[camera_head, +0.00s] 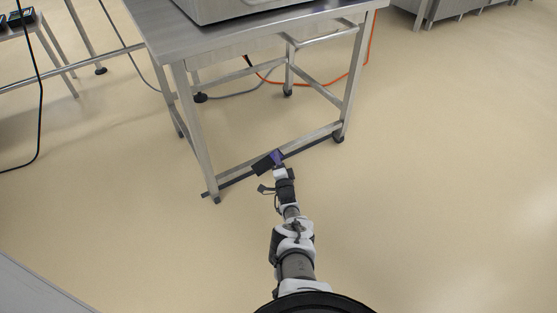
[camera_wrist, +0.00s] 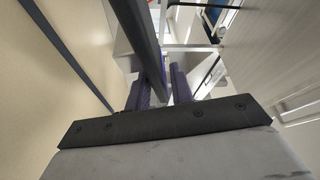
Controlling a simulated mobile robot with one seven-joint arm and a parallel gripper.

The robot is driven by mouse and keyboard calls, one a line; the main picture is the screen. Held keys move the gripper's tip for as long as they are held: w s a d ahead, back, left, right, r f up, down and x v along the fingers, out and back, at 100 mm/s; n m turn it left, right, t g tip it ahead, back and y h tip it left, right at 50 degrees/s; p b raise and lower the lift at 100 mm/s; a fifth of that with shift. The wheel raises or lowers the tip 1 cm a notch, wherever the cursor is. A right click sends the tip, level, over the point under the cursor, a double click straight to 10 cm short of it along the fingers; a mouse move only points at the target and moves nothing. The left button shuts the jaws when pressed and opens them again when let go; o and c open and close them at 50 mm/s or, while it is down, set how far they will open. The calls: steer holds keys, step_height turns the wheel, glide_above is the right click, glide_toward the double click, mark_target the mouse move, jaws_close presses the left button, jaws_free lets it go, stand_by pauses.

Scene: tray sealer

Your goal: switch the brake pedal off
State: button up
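A long dark bar (camera_head: 236,182), which looks like the brake pedal, runs low along the near side of the steel table, just above the floor. In the wrist view a dark grey bar (camera_wrist: 147,45) comes down from the top and ends between my fingers; I cannot tell for sure that it is the pedal. My gripper (camera_head: 277,156) has purple fingers and is down at the middle of this low bar. In the wrist view the fingers of my gripper (camera_wrist: 161,88) stand apart, one on each side of the bar. Contact with the bar cannot be made out.
The steel table (camera_head: 165,38) stands on legs with casters and carries a grey machine (camera_head: 225,8). An orange cable (camera_head: 325,82) runs behind its legs. Another table stands at the far left. The floor (camera_head: 430,180) to the right is clear.

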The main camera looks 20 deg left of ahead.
steer(key=shift+o, duration=0.8)
steer(key=shift+s+d+r+p, duration=0.1)
steer(key=shift+s+d+p, duration=0.2)
steer(key=shift+p, duration=0.3)
steer(key=p+v, duration=0.7)
steer(key=v, duration=0.6)
steer(key=shift+p, duration=0.35)
steer(key=shift+a, duration=0.1)
